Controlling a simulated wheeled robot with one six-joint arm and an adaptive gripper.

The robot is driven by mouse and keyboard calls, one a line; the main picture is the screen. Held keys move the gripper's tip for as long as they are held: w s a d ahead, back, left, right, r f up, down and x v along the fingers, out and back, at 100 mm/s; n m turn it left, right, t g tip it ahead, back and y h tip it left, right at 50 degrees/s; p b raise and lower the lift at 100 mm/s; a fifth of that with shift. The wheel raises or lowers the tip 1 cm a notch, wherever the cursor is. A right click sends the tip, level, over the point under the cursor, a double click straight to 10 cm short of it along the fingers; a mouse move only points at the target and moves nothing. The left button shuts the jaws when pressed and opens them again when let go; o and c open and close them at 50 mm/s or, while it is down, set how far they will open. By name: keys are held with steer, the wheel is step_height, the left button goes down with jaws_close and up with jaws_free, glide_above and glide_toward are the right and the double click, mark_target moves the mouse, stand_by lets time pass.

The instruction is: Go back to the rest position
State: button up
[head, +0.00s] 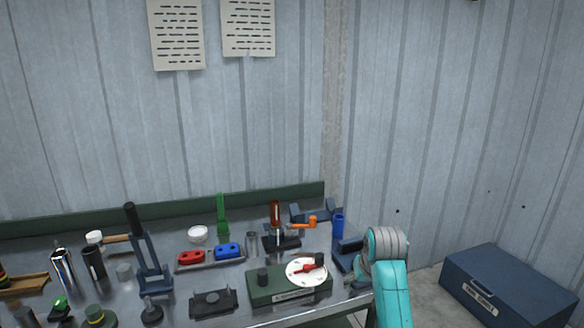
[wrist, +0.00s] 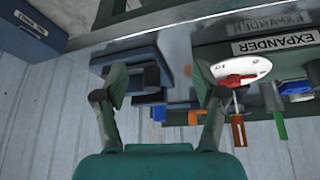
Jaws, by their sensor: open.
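My gripper (wrist: 160,82) shows in the wrist view with its two dark green fingers spread wide apart. It is open and nothing is held between the fingers. A dark blue bench fixture (wrist: 118,63) appears beyond the fingers, at the bench edge. I cannot tell the exact gap to it. In the head view my teal arm rises at the lower right, beside the right end of the bench; the gripper's fingers cannot be made out there.
The metal bench (head: 182,273) carries several tools. The expander box (head: 263,290) with its white dial (head: 297,266) is near the arm, as is a blue cylinder (head: 338,225). A blue chest (head: 505,288) stands on the floor at right. Space above the bench is clear.

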steer(key=s+f+t, duration=0.3)
steer(key=s+f, duration=1.6)
steer(key=f, duration=0.4)
steer(key=s+f+t, duration=0.2)
steer(key=s+f, duration=0.1)
steer(key=s, duration=1.3)
steer(key=s+r+t, duration=0.2)
steer(key=s+r, duration=0.7)
steer(key=s, duration=0.4)
steer(key=s+r+t, duration=0.2)
steer(key=s+r, duration=0.7)
steer(key=s, duration=0.3)
steer(key=shift+s+r, duration=0.15)
steer(key=shift+s, duration=0.25)
steer(key=shift+a, duration=0.1)
